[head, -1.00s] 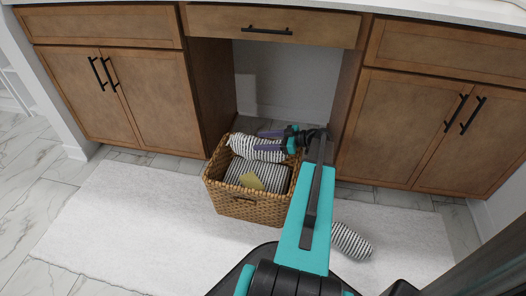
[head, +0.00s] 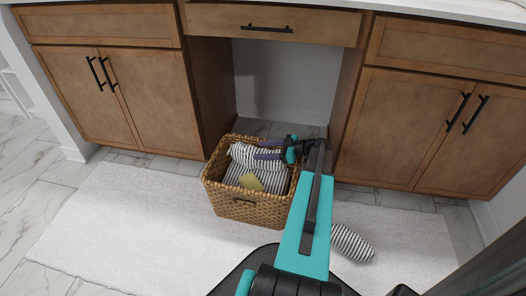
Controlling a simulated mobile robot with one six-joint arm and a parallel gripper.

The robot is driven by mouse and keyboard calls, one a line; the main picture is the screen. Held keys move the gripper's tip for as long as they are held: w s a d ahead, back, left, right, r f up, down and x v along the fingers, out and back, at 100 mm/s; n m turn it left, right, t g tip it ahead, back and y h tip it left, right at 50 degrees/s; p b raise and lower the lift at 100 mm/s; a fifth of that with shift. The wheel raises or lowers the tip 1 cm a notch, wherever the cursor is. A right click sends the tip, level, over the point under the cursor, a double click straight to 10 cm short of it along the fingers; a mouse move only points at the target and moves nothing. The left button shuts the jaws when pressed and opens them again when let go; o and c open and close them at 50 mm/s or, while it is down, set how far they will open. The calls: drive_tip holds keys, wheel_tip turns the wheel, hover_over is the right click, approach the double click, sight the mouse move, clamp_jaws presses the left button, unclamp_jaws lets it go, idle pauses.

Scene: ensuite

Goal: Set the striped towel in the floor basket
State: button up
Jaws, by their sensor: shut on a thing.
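The floor basket (head: 241,209) is brown wicker and stands on the white rug, in front of the open bay between the cabinets. My gripper (head: 262,149) reaches over the basket's right side and is shut on a striped towel (head: 246,155). That towel is rolled and now sits low within the basket's opening, near its back. Another striped cloth (head: 233,176) lies in the basket under and in front of it. Whether the held towel rests on the cloth below, I cannot tell.
Another striped roll (head: 351,242) lies on the white rug (head: 120,220) to the right of my arm, partly hidden by it. Wooden cabinets (head: 120,95) stand on both sides of the bay, with a drawer (head: 270,25) above. The rug's left part is clear.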

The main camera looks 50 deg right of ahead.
drive_tip(key=shift+f, duration=0.15)
drive_tip(key=o, duration=1.6)
drive_tip(key=shift+c, duration=0.2)
drive_tip(key=shift+r, duration=0.2)
drive_tip(key=shift+s+d+r+p, duration=0.15)
drive_tip(key=shift+s+d+p, duration=0.05)
drive_tip(key=shift+s+p, duration=0.1)
drive_tip(key=p+v, duration=0.4)
drive_tip(key=v, duration=0.7)
